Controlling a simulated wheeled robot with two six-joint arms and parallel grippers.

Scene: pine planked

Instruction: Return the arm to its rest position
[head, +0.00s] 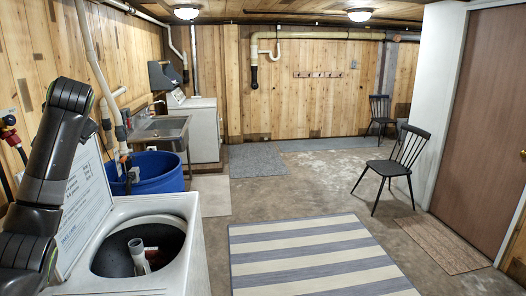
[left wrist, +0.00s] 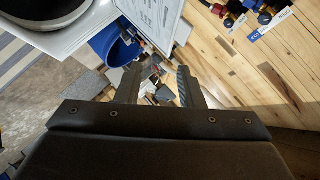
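My left arm (head: 42,185) rises at the left edge of the head view, in front of the raised lid of an open washing machine (head: 190,252). Its gripper cannot be made out there. In the left wrist view my left gripper (left wrist: 157,82) has its two fingers apart. No held object shows between them, only the room behind. The washer's white rim and dark drum opening (left wrist: 45,12) show at the top left of that view. My right arm and gripper are in neither view.
The washer lid (head: 88,205) stands up close to my left arm. Behind the washer are a blue tub (head: 158,172) and a metal sink (head: 160,130). Pipes and valves (head: 12,135) line the left wall. A striped rug (head: 310,258) lies on open floor; black chairs (head: 395,165) stand at right.

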